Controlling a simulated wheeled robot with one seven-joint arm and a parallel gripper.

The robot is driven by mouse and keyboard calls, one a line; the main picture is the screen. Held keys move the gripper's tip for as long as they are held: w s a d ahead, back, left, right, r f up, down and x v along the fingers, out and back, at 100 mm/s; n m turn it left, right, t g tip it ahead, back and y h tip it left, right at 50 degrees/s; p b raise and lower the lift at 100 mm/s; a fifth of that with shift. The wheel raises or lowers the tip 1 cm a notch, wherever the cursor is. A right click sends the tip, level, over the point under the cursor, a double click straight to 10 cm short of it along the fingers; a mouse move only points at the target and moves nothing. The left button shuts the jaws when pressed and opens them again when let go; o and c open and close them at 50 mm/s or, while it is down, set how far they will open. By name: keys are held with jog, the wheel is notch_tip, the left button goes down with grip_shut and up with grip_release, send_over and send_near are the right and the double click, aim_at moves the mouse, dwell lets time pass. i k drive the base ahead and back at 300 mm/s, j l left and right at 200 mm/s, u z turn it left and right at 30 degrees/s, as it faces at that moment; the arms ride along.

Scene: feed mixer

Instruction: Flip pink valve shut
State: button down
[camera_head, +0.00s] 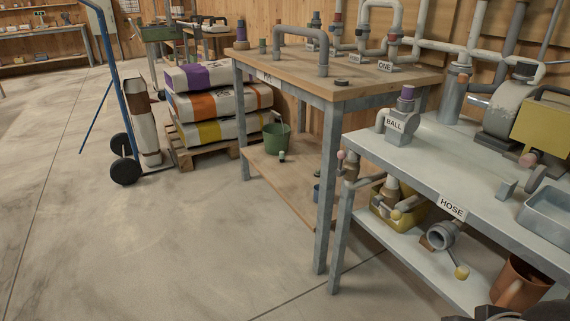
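Several parts in view have a pinkish colour, and I cannot tell for sure which one is the pink valve. A small pale pink ball knob (341,155) sits on a fitting at the left end of the grey bench, just below its top. A pinkish round knob (527,160) shows beside the motor on the bench top. A dull red-pink fitting (394,38) is on the pipework above the "ONE" sign on the wooden table. Whether any of these is open or shut is too small to tell. My gripper is not in view; a dark shape at the bottom right edge may be part of my arm.
The grey bench (455,160) carries a "BALL" fitting (398,130), a motor and a tray; its lower shelf holds a "HOSE" fitting (440,236) and a copper bucket (520,284). A wooden table (300,75) adjoins it. Open floor (150,240) lies left.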

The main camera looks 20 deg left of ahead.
aim_at(341, 154)
jog(key=k+u, duration=0.1)
jog(key=u, duration=0.5)
jog(key=i+j+u, duration=0.35)
jog(key=i, duration=0.25)
